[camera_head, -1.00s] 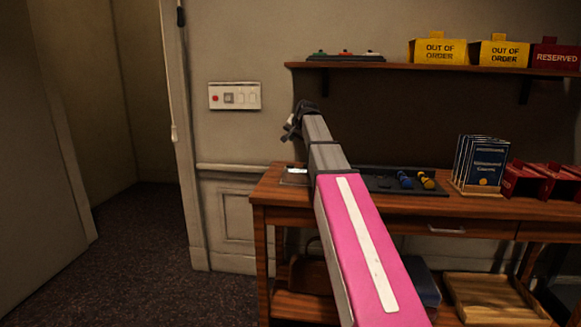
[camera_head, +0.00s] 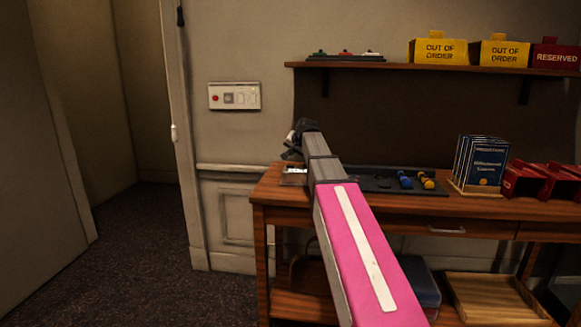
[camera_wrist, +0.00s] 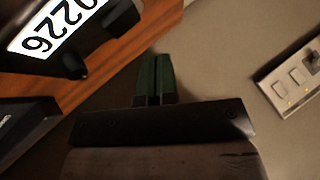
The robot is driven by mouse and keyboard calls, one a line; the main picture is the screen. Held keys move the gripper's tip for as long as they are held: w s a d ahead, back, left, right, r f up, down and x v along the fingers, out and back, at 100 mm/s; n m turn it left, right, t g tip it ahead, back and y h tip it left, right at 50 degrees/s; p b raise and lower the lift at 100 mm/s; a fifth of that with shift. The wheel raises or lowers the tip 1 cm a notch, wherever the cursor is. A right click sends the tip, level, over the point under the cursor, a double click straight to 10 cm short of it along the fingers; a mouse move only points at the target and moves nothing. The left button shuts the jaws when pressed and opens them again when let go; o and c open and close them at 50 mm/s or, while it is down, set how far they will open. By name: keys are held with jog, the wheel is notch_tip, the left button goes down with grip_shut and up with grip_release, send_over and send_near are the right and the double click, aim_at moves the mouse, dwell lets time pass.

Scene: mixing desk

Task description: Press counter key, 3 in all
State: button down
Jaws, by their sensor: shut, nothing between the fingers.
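The counter (camera_head: 294,178) is a small device with a pale display at the left end of the wooden desk. Dark parts lie along the display's edge; I cannot tell which is the key. My gripper (camera_head: 291,150) is above the counter in the head view, small and dark. In the wrist view, the green fingers of my gripper (camera_wrist: 155,72) are shut, empty and apart from the counter.
A dark panel with blue and yellow knobs (camera_head: 405,180) lies right of the counter. Blue booklets (camera_head: 483,163) and red holders (camera_head: 541,181) stand further right. A shelf (camera_head: 430,69) with signs hangs above. A switch plate (camera_head: 234,96) is on the wall.

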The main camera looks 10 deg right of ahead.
aim_at(292, 165)
jog(key=shift+f, duration=1.05)
jog(key=shift+f, duration=0.1)
dwell(1.3)
jog(key=shift+f, duration=0.3)
jog(key=shift+f, duration=0.5)
dwell(0.8)
jog(key=shift+r, duration=0.95)
jog(key=shift+r, duration=2.5)
dwell(0.5)
